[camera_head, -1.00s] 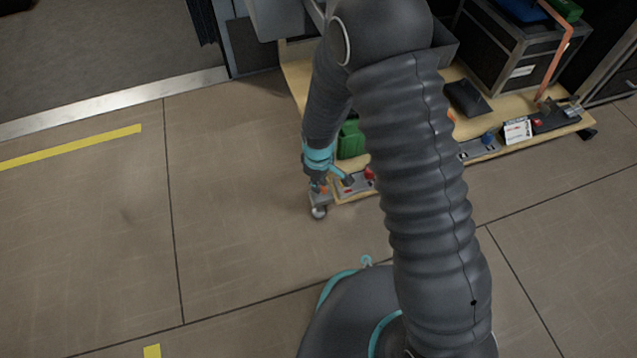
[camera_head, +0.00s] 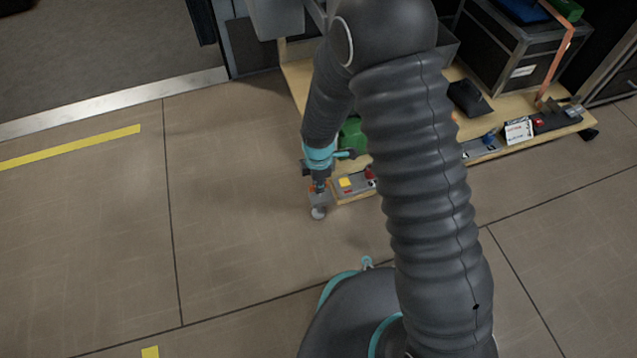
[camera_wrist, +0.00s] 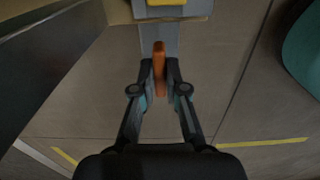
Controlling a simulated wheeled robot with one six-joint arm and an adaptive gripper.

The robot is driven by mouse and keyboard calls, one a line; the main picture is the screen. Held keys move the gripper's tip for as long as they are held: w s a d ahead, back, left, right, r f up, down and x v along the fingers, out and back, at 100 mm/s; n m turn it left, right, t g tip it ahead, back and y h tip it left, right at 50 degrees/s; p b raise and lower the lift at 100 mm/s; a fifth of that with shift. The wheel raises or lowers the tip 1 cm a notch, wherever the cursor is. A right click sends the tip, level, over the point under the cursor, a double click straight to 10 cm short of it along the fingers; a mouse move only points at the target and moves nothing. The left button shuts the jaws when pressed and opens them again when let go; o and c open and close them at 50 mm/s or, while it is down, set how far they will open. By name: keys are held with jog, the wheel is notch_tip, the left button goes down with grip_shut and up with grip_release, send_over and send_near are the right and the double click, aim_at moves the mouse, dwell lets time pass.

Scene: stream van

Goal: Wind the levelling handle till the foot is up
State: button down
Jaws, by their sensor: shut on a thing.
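The levelling handle (camera_wrist: 159,66) is an orange bar in the middle of the wrist view. My gripper (camera_wrist: 160,80) is shut on it, one finger on each side. In the head view my gripper (camera_head: 319,186) points down at the near left corner of the low wooden bench, and only a bit of orange shows beside it. The foot (camera_head: 319,213) is a round grey disc below the gripper, close to the floor. I cannot tell whether it touches the floor. A grey bracket (camera_wrist: 160,37) lies behind the handle in the wrist view.
The wooden bench (camera_head: 297,77) carries a small panel with a yellow button (camera_head: 345,183) and a red knob (camera_head: 369,173) right beside the gripper. A green object (camera_head: 351,133) and a black case (camera_head: 497,55) stand farther back. The floor to the left is open.

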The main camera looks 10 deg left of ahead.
jog(key=n, duration=0.5)
dwell(0.5)
jog(key=c, duration=1.2)
grip_release()
notch_tip(320, 180, up, 12)
